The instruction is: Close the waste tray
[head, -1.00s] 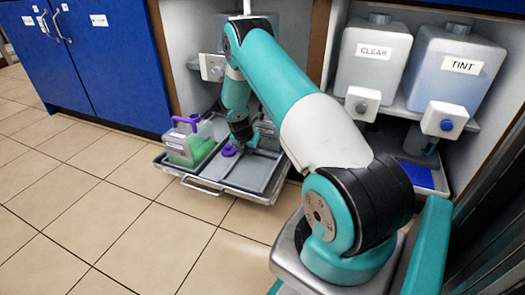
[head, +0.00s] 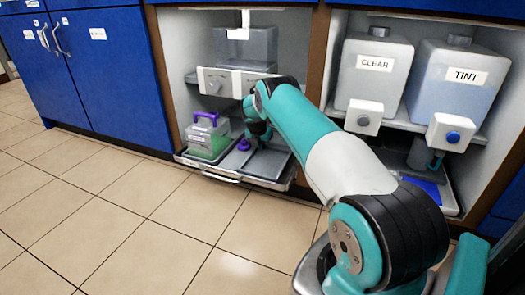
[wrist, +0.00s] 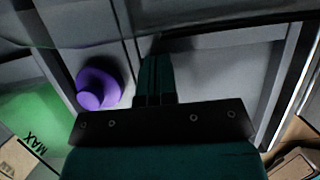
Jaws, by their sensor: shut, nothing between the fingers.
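The waste tray (head: 217,176) is a grey, shallow tray with a front handle, low in the left open cabinet bay. Its front part sticks out a little past the cabinet front. A clear container of green liquid with a purple handle (head: 208,138) stands in its left side. A purple cap (head: 243,144) lies in the tray near the middle, and it shows in the wrist view (wrist: 98,88). My gripper (wrist: 152,48) is shut and empty, low over the tray to the right of the cap. Whether its tips touch the tray is unclear.
A shelf with a grey-white unit (head: 235,82) is above the tray. The bay to the right holds the CLEAR tank (head: 374,85) and TINT tank (head: 455,80). Blue cabinet doors (head: 110,75) are at left. The tiled floor (head: 130,220) in front is free.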

